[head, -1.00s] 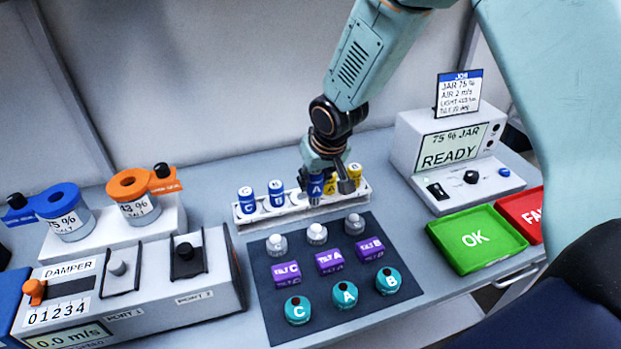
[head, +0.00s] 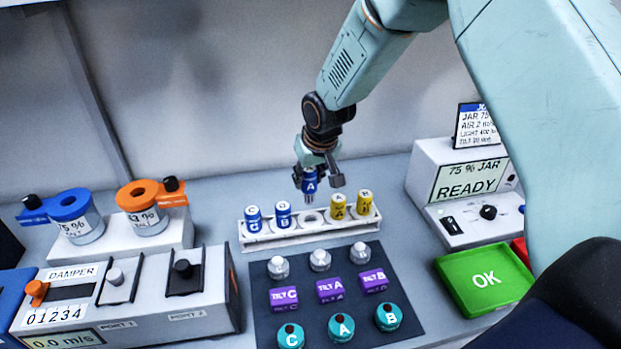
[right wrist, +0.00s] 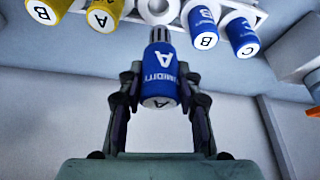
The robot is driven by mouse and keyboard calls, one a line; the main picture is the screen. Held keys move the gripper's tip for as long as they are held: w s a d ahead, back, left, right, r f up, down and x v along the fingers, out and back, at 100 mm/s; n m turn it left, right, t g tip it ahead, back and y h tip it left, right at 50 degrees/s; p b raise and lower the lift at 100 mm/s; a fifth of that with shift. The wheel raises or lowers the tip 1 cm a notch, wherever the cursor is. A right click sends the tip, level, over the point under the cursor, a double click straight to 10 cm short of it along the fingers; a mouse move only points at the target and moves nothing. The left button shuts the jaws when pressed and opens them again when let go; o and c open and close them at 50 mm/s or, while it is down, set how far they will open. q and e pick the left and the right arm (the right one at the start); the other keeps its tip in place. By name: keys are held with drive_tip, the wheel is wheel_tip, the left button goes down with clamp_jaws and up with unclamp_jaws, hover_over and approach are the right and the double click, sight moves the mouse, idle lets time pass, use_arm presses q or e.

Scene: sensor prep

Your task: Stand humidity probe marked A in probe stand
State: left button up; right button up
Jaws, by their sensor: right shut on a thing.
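The blue humidity probe marked A (head: 310,181) is held in my right gripper (head: 318,178), above and slightly behind the white probe stand (head: 262,239). In the right wrist view the probe (right wrist: 159,78) sits between the two fingers, label towards the camera, with its slotted grey tip pointing up the picture. The stand holds blue probes C (head: 253,217) and B (head: 284,214) on the left and two yellow probes (head: 339,206) on the right. An empty hole (head: 312,219) shows between them. My left gripper is not in view.
In front of the stand, a dark mat (head: 262,300) carries grey knobs, purple tilt blocks and teal round pieces. A green OK tray (head: 484,279) and a READY display box (head: 462,185) stand right. Salt jars (head: 76,216) and a damper box (head: 130,300) stand left.

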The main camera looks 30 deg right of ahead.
sight(310, 194)
drive_tip(key=shift+s+d+f+b, duration=0.1)
drive_tip(key=shift+d+f+b, duration=0.05)
drive_tip(key=shift+f+b, duration=0.3)
drive_tip(key=shift+s+d+f+b, duration=0.15)
drive_tip(key=shift+f+b, duration=0.15)
drive_tip(key=shift+f, duration=0.15)
drive_tip(key=shift+f+b, duration=0.35)
drive_tip(key=shift+w+a+f+b, duration=0.15)
drive_tip(key=shift+f+b, duration=0.4)
drive_tip(key=shift+f, duration=0.1)
drive_tip(key=shift+w+a+f+b, duration=0.1)
drive_tip(key=shift+a+f+b, duration=0.05)
drive_tip(key=shift+f+b, duration=0.4)
drive_tip(key=shift+s+d, duration=0.15)
drive_tip(key=shift+d, duration=0.1)
drive_tip(key=shift+a, duration=0.2)
drive_tip(key=shift+d+f, duration=0.15)
drive_tip(key=shift+d, duration=0.1)
drive_tip(key=shift+a, duration=0.15)
drive_tip(key=shift+f+p, duration=0.2)
drive_tip(key=shift+p, duration=0.1)
